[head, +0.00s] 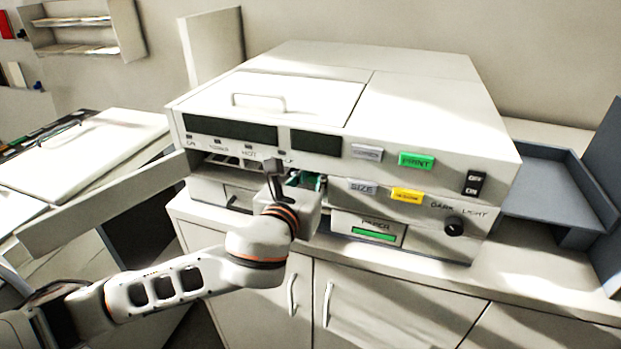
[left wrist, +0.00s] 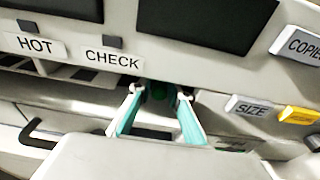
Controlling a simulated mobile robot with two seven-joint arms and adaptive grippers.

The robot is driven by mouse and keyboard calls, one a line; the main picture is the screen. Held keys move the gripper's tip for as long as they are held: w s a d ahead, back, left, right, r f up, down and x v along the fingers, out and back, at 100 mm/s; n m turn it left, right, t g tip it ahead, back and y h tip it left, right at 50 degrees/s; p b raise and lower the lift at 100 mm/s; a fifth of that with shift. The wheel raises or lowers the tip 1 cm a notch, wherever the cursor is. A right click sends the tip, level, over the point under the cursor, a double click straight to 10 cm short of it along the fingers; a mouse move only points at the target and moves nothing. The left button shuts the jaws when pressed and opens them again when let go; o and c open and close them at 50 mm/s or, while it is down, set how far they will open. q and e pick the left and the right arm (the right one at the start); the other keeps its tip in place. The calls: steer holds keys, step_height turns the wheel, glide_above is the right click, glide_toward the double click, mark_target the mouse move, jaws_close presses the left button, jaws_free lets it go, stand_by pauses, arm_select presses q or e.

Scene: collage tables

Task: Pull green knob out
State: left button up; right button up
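The copier (head: 330,100) stands on a cabinet, with its front door (head: 105,205) swung open to the left. My left gripper (head: 300,180) reaches into the opening under the front panel. In the left wrist view, its two teal-padded fingers (left wrist: 159,98) are spread apart. A dark green round shape (left wrist: 158,91), seemingly the green knob, sits in shadow between and beyond the fingertips. I cannot tell whether the fingers touch it. In the head view the knob cannot be made out behind my wrist. My right gripper is not in view.
Above the opening are the HOT (left wrist: 35,45) and CHECK (left wrist: 113,60) labels. A green PRINT button (head: 416,161), yellow button (head: 407,195) and black dial (head: 454,227) lie to the right. A grey tray (head: 545,185) stands at the right.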

arm_select(q)
jaws_close()
